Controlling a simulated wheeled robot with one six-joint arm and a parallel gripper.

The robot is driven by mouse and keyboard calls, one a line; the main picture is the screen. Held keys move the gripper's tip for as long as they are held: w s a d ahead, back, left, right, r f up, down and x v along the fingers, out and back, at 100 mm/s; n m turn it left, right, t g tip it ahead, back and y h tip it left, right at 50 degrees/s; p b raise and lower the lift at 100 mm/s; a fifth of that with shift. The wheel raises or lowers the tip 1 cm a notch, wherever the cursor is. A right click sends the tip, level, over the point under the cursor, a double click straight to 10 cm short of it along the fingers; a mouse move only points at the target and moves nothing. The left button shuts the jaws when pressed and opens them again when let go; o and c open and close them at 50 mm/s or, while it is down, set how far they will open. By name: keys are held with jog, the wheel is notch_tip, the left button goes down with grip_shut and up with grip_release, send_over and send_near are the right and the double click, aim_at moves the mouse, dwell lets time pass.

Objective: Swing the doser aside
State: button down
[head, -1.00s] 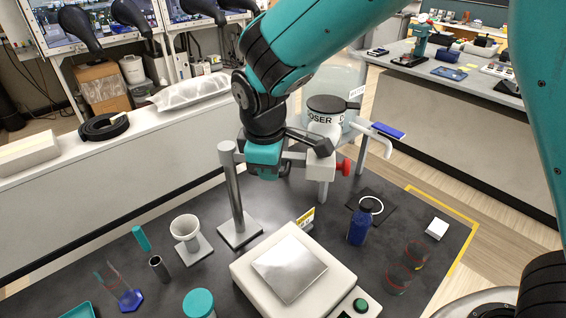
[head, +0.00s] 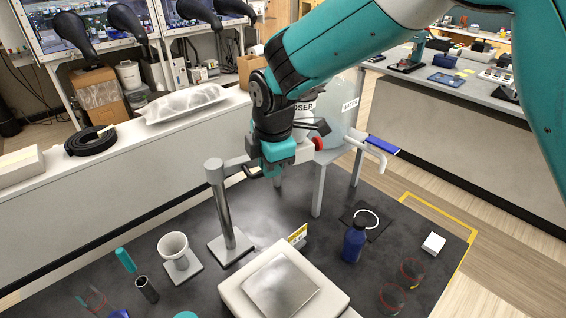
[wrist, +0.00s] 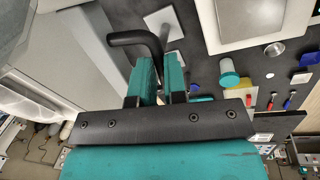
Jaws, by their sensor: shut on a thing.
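The doser (head: 301,107), a white drum with a black "DOSER" label, hangs from a grey swing arm (head: 237,161) on an upright metal post (head: 222,205). My forearm hides much of it in the head view. My gripper (head: 279,163) is beside it, with its fingertips mostly hidden there. In the wrist view my gripper (wrist: 161,84) is closed around the end of a bent black handle (wrist: 135,38). The doser sits behind the white balance (head: 236,300), off its square metal pan (head: 281,289).
A blue bottle (head: 354,241) stands right of the balance. A funnel on a stand (head: 174,246) is left of the post. Behind the doser is a clear vessel on a grey stand (head: 319,188) with a blue-topped side arm (head: 382,144). A yellow sign (head: 298,234) stands behind the balance.

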jog(key=shift+w+r, duration=0.1)
jog(key=shift+r, duration=0.05)
jog(key=c, duration=1.2)
grip_release()
jog(key=shift+o, duration=0.2)
jog(key=s+d+r+b, duration=0.1)
jog(key=s+r+b, duration=0.2)
jog(key=r, duration=1.4)
jog(key=shift+b, duration=0.6)
jog(key=shift+d, duration=0.1)
jog(key=s+d+f+m+y+b, duration=0.1)
jog(key=s+d+f+m, duration=0.3)
jog(key=s, duration=0.3)
jog(key=s+d+f+m+g+y+b, duration=0.1)
jog(key=s+d+f+m+b, duration=0.1)
jog(key=s+d+f+m, duration=0.2)
jog(key=s+d+f+m+y+b, duration=0.1)
jog(key=s+d+f+m, duration=0.4)
jog(key=s, duration=0.6)
notch_tip(320, 180, down, 2)
jog(key=shift+s+f+m+g+b, duration=0.2)
jog(key=shift+m+g+b, duration=0.3)
jog(key=shift+m, duration=0.7)
